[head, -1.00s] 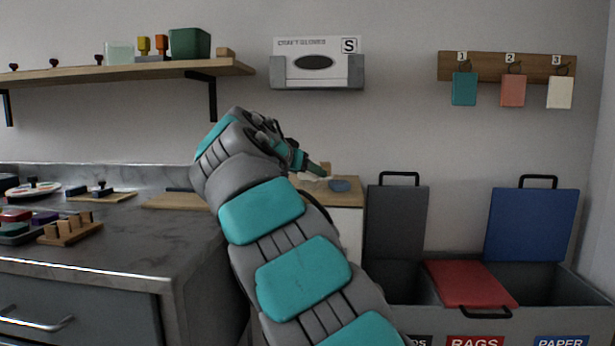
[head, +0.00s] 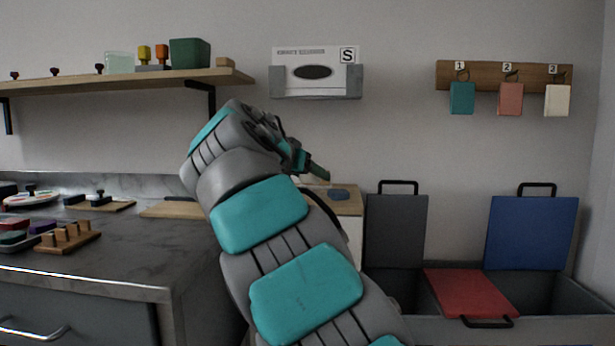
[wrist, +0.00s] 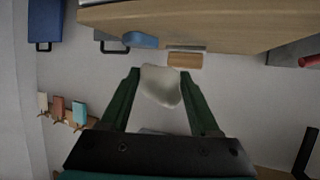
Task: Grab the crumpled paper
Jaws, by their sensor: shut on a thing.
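The crumpled paper (wrist: 161,88) is a whitish lump between the two dark green fingers of my gripper (wrist: 160,77) in the wrist view. The fingers are shut on it, one on each side. It appears held clear of the wooden tabletop (wrist: 200,22), which shows at the top of that upside-down view. In the head view my gripper (head: 316,172) is just above the small wooden table (head: 347,206) beyond my arm. The paper is mostly hidden there.
A blue item (head: 339,194) lies on the small table. Bins with a raised grey lid (head: 396,230), a shut red lid (head: 470,292) and a raised blue lid (head: 532,232) stand at right. A dark counter (head: 120,255) with stamps is at left. A glove box (head: 316,72) hangs above.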

